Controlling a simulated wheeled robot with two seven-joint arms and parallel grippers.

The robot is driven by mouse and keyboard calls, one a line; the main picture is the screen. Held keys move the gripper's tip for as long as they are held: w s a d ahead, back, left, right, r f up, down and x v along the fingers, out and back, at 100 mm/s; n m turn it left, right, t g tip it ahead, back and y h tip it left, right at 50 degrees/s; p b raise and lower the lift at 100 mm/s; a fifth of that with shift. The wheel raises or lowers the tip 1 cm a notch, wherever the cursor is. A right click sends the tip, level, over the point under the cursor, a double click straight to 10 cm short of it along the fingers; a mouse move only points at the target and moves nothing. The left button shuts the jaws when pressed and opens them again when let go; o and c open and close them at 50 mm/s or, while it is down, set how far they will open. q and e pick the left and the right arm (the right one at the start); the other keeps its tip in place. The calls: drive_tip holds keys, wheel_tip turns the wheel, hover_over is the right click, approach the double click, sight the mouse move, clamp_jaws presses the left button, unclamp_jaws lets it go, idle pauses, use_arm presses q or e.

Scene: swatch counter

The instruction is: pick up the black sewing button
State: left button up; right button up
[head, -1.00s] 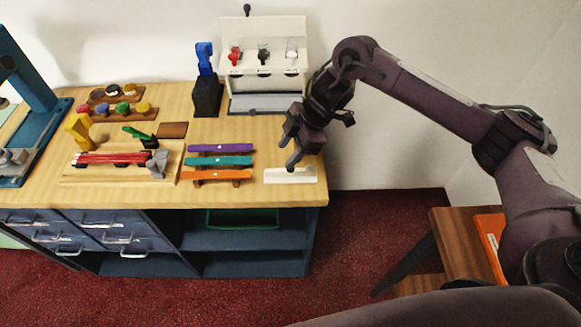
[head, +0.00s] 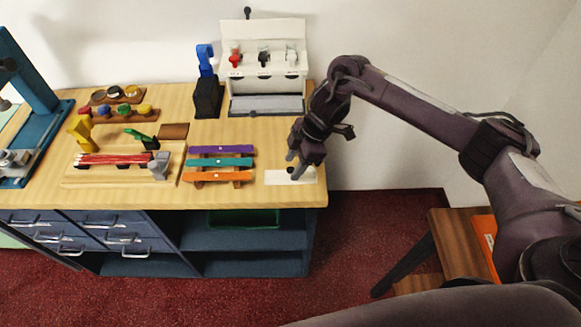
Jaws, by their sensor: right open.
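A small dark spot, which looks like the black sewing button (head: 291,170), shows on the white card (head: 277,178) at the front right of the counter. My right gripper (head: 293,167) is directly over the card with its fingers pointing down and open. Its fingertips are close around the button, and one finger partly covers the card. I cannot tell whether they touch the button. My left gripper is out of view.
Purple, teal and orange strips (head: 220,162) lie on a rack just left of the card. A white case with small clamps (head: 264,60) and a black stand with a blue top (head: 207,95) are behind. The counter's right edge is close to my gripper.

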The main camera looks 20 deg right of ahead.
drive_tip(key=shift+f, duration=0.25)
idle(0.5)
clamp_jaws()
idle(0.4)
